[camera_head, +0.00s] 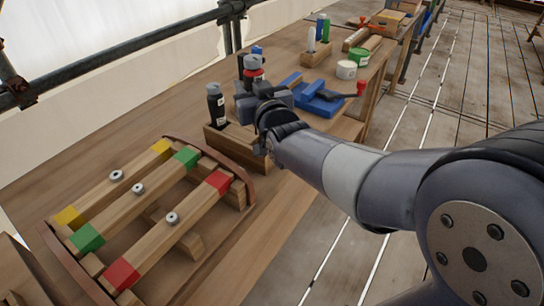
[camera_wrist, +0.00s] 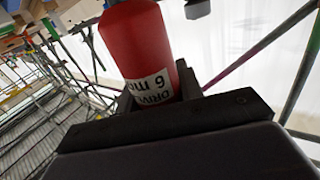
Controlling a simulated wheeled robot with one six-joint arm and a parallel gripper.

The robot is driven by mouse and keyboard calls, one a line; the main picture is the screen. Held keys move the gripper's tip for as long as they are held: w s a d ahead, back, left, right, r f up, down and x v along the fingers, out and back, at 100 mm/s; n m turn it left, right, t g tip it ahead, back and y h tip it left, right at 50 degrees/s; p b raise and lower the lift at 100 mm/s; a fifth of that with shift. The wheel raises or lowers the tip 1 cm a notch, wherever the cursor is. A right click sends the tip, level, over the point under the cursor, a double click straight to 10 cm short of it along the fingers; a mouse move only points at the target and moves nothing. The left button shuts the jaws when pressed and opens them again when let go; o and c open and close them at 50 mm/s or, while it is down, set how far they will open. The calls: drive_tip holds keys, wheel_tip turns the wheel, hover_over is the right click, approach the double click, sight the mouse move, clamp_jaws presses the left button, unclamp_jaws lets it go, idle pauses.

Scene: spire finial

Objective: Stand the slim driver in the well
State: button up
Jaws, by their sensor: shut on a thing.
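My gripper (camera_head: 257,88) is shut on a red driver (camera_head: 254,74) with a grey end. In the wrist view the red driver (camera_wrist: 140,40) fills the jaws, and its white label reads "DRIVER" and "6 m", partly cut off. A black driver (camera_head: 215,104) with a grey cap and white label stands upright in a wooden block (camera_head: 240,150) left of my gripper. My gripper and arm hide much of the block, so its wells and the lower end of the red driver cannot be made out. I cannot tell which driver is the slim one.
A curved wooden frame (camera_head: 45,235) with yellow, green and red tipped bars lies at the front left. A blue vise (camera_head: 318,100) with a red-knobbed handle is right of my gripper. Green-labelled tubs (camera_head: 346,70) and bottles (camera_head: 325,28) stand farther back.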

wheel_tip(320, 180, down, 10)
drive_tip(key=d+b, duration=0.1)
drive_tip(key=shift+w+f, duration=0.15)
drive_tip(key=shift+w, duration=0.15)
drive_tip(key=shift+d+b, duration=0.1)
drive_tip(key=shift+b, duration=0.2)
drive_tip(key=shift+f, duration=0.15)
drive_tip(key=o, duration=1.2)
